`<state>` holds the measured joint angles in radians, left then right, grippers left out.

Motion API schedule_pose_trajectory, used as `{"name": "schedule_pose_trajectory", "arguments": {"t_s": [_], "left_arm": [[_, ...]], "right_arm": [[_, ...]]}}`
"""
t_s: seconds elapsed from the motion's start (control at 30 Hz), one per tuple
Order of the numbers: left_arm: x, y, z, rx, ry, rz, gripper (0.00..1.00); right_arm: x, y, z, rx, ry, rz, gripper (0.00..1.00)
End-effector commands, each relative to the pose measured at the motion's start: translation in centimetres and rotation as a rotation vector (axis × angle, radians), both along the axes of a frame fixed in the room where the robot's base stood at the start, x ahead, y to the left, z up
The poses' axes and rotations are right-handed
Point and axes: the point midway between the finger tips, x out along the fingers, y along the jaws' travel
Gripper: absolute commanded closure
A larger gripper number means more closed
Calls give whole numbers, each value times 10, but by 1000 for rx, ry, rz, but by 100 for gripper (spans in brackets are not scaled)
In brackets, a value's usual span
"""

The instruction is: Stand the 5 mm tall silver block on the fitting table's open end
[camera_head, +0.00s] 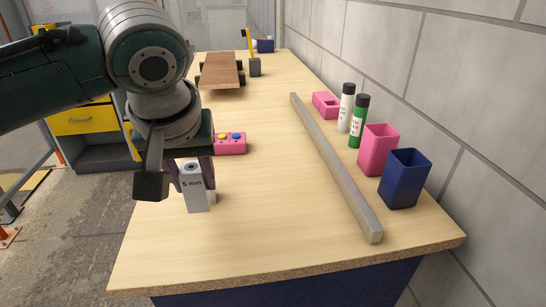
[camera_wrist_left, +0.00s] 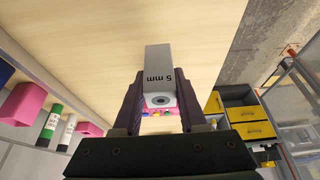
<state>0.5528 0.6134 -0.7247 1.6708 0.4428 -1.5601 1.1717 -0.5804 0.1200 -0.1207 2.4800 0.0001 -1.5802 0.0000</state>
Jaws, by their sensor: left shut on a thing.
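The silver block (camera_head: 196,197), marked "5 mm", is upright at the left side of the wooden-topped fitting table (camera_head: 270,255), towards its near end. My left gripper (camera_head: 194,178) is shut on it from above, with dark fingers on both sides. In the left wrist view the block (camera_wrist_left: 158,62) sits between the fingers of the left gripper (camera_wrist_left: 158,88), its round-holed end face towards the camera. I cannot tell whether the block's lower end touches the table top. My right gripper is not in view.
A long grey bar (camera_head: 335,165) lies along the table's right side. Beyond it stand a blue cup (camera_head: 404,180), a pink cup (camera_head: 378,152) and two marker-like bottles. A pink button box (camera_head: 230,144) is just behind the gripper. The near table top is clear.

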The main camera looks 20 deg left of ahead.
Motion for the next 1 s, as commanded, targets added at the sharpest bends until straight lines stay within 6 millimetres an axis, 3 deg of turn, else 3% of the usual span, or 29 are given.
{"name": "schedule_pose_trajectory", "arguments": {"t_s": [0.43,0.87,0.9,1.0], "left_arm": [[0,0,-56,0,-1,-1,100],[0,0,-62,-1,-2,-1,100],[0,0,-62,0,0,-1,55],[0,0,-61,0,0,-1,43]], "right_arm": [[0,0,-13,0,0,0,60],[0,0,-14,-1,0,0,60],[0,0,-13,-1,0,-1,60],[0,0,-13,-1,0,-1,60]]}}
